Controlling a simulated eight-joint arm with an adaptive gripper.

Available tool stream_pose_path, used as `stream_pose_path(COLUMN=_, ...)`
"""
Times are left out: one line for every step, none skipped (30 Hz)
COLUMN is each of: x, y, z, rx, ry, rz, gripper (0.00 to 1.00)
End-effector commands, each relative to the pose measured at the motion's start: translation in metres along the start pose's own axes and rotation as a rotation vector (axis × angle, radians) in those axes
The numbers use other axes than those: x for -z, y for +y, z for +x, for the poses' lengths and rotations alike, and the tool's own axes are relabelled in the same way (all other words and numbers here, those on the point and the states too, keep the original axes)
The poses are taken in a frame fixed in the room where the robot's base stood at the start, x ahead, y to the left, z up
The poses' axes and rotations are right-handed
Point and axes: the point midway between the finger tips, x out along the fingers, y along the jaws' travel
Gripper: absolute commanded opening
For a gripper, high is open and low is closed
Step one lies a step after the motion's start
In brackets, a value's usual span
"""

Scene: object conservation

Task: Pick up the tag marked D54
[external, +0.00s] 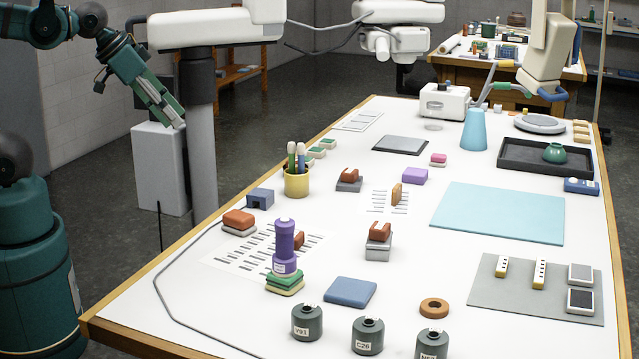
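No marking D54 can be read in this view. Three dark grey-green jars stand at the front edge with white tags. The left jar's tag (301,331) reads V91 and the middle jar's tag (362,346) reads C26. The right jar (432,344) is cut off by the frame and its tag is only partly legible. A purple bottle (285,240) bears a small label too small to read, and stands on green and yellow blocks. My gripper (174,116) hangs left of the table, pointing down, far from the jars. Whether its fingers are open is unclear.
The white table (230,325) also holds a pen cup (296,181), a blue mat (500,212), a grey mat (500,295), a brown ring (434,307) and a blue pad (350,292). A grey cable (160,285) curves along its left side. A dark tray (515,160) lies behind.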

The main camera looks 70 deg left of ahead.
Motion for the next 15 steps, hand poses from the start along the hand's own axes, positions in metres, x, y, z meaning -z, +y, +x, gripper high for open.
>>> stream_pose_path(x=0.001, y=0.0, z=0.0, rx=0.0, ry=-0.001, rz=-0.001, gripper=0.26)
stream_pose_path(x=0.002, y=0.0, z=0.0, rx=0.0, ry=-0.002, rz=-0.002, gripper=0.26)
stream_pose_path(x=0.003, y=0.0, z=0.0, rx=0.0, ry=-0.003, rz=-0.004, gripper=0.26)
stream_pose_path(x=0.005, y=0.0, z=0.0, rx=0.0, ry=-0.004, rz=-0.005, gripper=0.26)
stream_pose_path(x=0.007, y=0.0, z=0.0, rx=0.0, ry=-0.006, rz=-0.008, gripper=0.26)
stream_pose_path(x=0.01, y=0.0, z=0.0, rx=0.0, ry=-0.009, rz=-0.011, gripper=0.26)
stream_pose_path(x=0.013, y=0.0, z=0.0, rx=0.0, ry=-0.011, rz=-0.014, gripper=0.26)
stream_pose_path(x=0.016, y=0.0, z=0.0, rx=0.0, ry=-0.014, rz=-0.017, gripper=0.26)
stream_pose_path(x=0.02, y=0.0, z=0.0, rx=0.0, ry=-0.018, rz=-0.022, gripper=0.26)
stream_pose_path(x=0.024, y=0.0, z=0.001, rx=0.0, ry=-0.021, rz=-0.026, gripper=0.26)
stream_pose_path(x=0.028, y=0.001, z=0.001, rx=0.0, ry=-0.025, rz=-0.03, gripper=0.26)
stream_pose_path(x=0.033, y=0.001, z=0.001, rx=0.0, ry=-0.031, rz=-0.038, gripper=0.26)
stream_pose_path(x=0.038, y=0.001, z=0.002, rx=0.0, ry=-0.036, rz=-0.043, gripper=0.26)
stream_pose_path(x=0.043, y=0.001, z=0.002, rx=0.0, ry=-0.041, rz=-0.049, gripper=0.26)
stream_pose_path(x=0.049, y=0.001, z=0.003, rx=0.0, ry=-0.046, rz=-0.056, gripper=0.26)
